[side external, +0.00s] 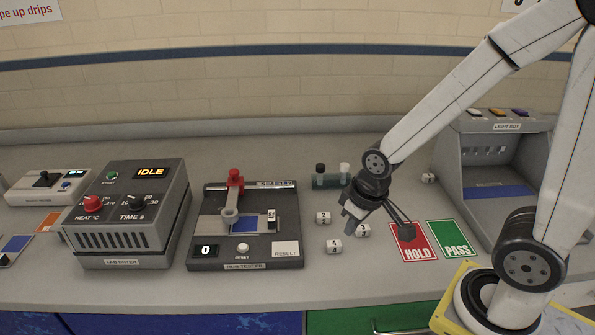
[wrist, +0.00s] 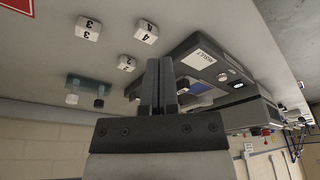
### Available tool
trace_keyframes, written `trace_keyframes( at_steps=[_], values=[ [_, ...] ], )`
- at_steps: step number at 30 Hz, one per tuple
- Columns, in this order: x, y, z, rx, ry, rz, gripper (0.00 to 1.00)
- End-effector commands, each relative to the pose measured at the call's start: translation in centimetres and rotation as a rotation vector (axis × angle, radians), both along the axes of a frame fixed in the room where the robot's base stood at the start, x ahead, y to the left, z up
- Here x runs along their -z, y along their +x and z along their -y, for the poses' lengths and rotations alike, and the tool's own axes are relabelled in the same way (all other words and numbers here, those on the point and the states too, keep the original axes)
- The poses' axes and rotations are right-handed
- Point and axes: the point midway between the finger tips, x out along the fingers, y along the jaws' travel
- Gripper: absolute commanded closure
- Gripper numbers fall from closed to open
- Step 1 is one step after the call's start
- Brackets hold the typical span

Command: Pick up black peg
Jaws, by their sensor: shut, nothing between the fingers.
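A small rack (side external: 330,181) on the bench behind the numbered cubes holds a black peg (side external: 320,170) on the left and a white peg (side external: 344,169) on the right, both upright. In the wrist view, which is turned over, the black peg (wrist: 98,102) and white peg (wrist: 72,98) stand by the teal rack (wrist: 88,82). My gripper (side external: 350,230) is above the bench, in front and to the right of the rack, pointing down, close to the cubes. In the wrist view its fingers (wrist: 158,65) are together with nothing between them. It is apart from the black peg.
Numbered white cubes (side external: 323,217) lie beneath and left of my gripper. The rub tester (side external: 205,228) stands left of the rack, the lab dryer (side external: 120,190) farther left. Red HOLD (side external: 415,251) and green PASS (side external: 455,248) cards lie right. A light box (side external: 490,150) stands behind them.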

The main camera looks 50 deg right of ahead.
Motion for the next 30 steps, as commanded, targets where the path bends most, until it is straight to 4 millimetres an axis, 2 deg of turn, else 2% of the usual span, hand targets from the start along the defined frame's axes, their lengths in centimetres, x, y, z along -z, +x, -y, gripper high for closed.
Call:
trace_keyframes(
  at_steps=[8, 9, 11, 16, 26, 30],
  values=[
    [0.0, 0.0, 0.0, 0.0, 0.0, 0.0, 1.0],
    [0.0, 0.0, 0.0, 0.0, 0.0, 0.0, 0.94],
    [0.0, 0.0, 0.0, 0.0, 0.0, 0.0, 0.75],
    [0.0, 0.0, 0.0, 0.0, 0.0, 0.0, 0.21],
    [-0.02, 0.07, 0.02, -0.003, -0.001, 0.0, 0.19],
    [-0.15, 0.74, 0.24, -0.029, -0.009, -0.004, 0.19]
  ],
)
